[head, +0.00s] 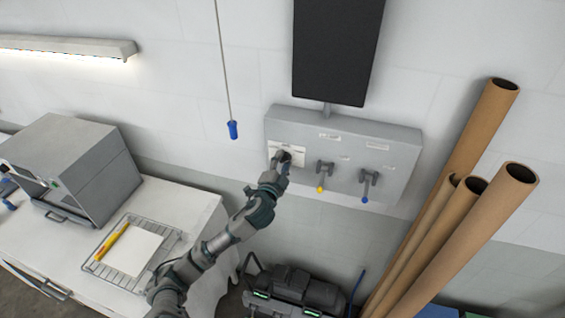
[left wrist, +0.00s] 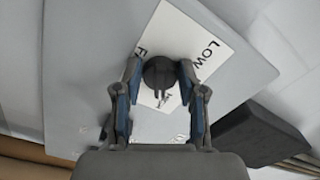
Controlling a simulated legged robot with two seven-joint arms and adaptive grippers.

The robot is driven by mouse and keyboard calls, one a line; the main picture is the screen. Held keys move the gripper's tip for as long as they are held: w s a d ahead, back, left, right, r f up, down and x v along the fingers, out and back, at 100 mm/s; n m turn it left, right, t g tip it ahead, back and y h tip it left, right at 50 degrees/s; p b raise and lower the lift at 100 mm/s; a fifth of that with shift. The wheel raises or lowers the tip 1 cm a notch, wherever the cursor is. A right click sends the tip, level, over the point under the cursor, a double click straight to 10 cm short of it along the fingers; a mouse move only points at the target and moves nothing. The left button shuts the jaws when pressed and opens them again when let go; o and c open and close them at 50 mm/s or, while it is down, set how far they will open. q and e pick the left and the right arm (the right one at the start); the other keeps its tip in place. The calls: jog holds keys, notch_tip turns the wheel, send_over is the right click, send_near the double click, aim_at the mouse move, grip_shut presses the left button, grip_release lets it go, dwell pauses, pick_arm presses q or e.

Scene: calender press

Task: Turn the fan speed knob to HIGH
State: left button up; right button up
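The grey control panel (head: 345,140) is on the wall below a dark screen. The fan speed knob (left wrist: 160,76) is dark and round, on a white label card (left wrist: 193,42) that reads LOW at one edge; its other print is partly hidden or too small to read. In the head view, my left gripper (head: 284,160) is at the panel's left end and hides most of the knob. In the left wrist view, the two fingers of my left gripper (left wrist: 160,72) stand either side of the knob, apart, with slim gaps; contact is unclear. My right gripper is not in view.
Two levers, one yellow-tipped (head: 321,178) and one blue-tipped (head: 368,184), are right of the knob. A blue-ended cord (head: 233,130) hangs to the left. Cardboard tubes (head: 465,230) lean at right. A black case (head: 295,287) is below; a white bench (head: 190,208) is left.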

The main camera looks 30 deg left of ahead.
pick_arm(q)
jog(key=shift+o, duration=1.3)
jog(key=shift+w+f, duration=0.1)
jog(key=v, duration=1.2)
jog(key=shift+a, duration=0.15)
jog(key=shift+f, duration=0.15)
